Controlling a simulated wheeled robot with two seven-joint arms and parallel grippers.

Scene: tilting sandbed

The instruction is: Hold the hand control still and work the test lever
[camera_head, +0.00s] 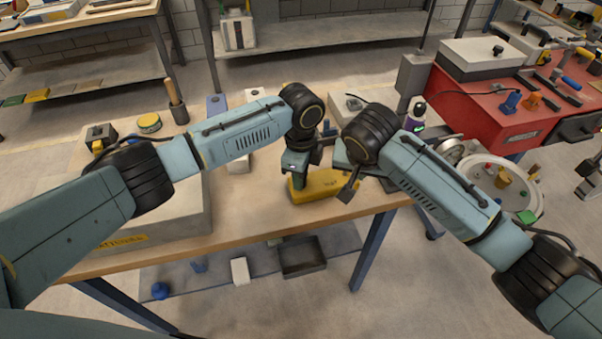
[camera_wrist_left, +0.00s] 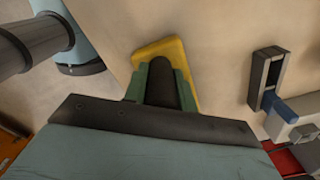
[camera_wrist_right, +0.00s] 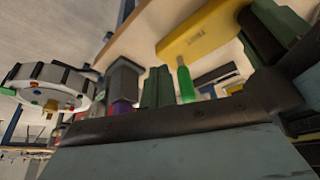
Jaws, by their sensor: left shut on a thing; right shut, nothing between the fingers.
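The yellow hand control (camera_head: 328,184) lies at the front edge of the wooden workbench, under my two wrists. In the left wrist view, the hand control (camera_wrist_left: 165,50) shows beyond the green fingers of my left gripper (camera_wrist_left: 162,84). These fingers are shut on a dark grip at the hand control. My right gripper (camera_wrist_right: 158,86) is shut and empty, with the yellow body beyond it. A bright green handle-like piece (camera_wrist_right: 187,80) shows just right of its fingers; I cannot tell whether it is the test lever or whether they touch. My wrists hide much of this area in the head view.
A grey box (camera_head: 170,222) stands on the workbench at left. A wooden-handled tool (camera_head: 175,100) and a round yellow tin (camera_head: 149,122) stand behind it. A bottle (camera_head: 417,110) is behind my right arm. A red bench (camera_head: 490,115) and a round drum (camera_head: 500,180) are at right.

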